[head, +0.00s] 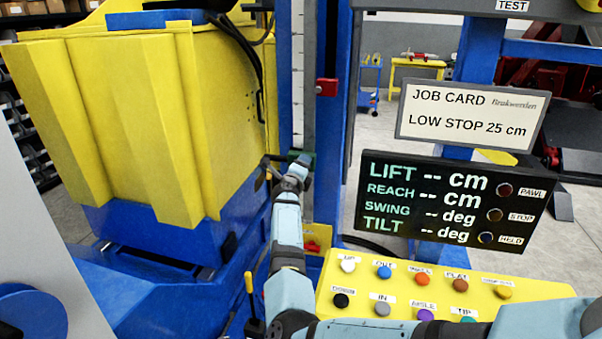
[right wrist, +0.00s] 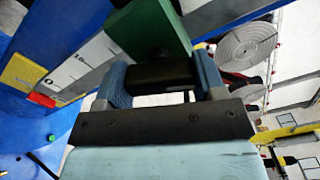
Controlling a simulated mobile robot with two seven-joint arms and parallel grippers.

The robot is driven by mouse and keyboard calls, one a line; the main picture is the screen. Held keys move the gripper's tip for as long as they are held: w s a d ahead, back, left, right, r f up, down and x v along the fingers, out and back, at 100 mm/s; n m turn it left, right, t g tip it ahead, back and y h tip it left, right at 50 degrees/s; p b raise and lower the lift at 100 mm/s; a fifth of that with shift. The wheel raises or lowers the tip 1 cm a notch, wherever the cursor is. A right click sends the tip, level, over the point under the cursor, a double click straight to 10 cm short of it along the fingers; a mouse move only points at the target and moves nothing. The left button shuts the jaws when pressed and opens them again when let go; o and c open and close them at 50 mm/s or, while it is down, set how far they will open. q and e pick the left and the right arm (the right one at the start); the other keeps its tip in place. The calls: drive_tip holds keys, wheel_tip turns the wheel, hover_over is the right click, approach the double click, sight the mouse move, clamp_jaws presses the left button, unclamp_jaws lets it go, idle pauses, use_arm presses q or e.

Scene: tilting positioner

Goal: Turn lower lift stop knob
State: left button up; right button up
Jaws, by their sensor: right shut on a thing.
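The lower stop is a green block (head: 301,156) on the blue mast beside the scale strip (head: 297,90). In the right wrist view the green block (right wrist: 146,30) lies against the scale (right wrist: 88,60), and a black knob (right wrist: 157,75) sticks out from it. My right gripper (right wrist: 160,80) is shut on the knob, one finger on each side. In the head view my right gripper (head: 297,166) is at the green block, and my wrist mostly hides the knob. My left gripper is not in view.
A red block (head: 327,87) sits higher on the mast. A job card (head: 471,115) reads LOW STOP 25 cm. The display (head: 445,205) shows dashes. A yellow button panel (head: 335,300) lies below my arm. A large yellow bin (head: 145,120) stands close to the left.

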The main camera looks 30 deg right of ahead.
drive_tip(key=shift+r+m+b, duration=0.1)
drive_tip(key=shift+m+b, duration=0.25)
drive_tip(key=shift+m, duration=0.55)
drive_tip(key=o, duration=0.9)
drive_tip(key=shift+w, duration=0.1)
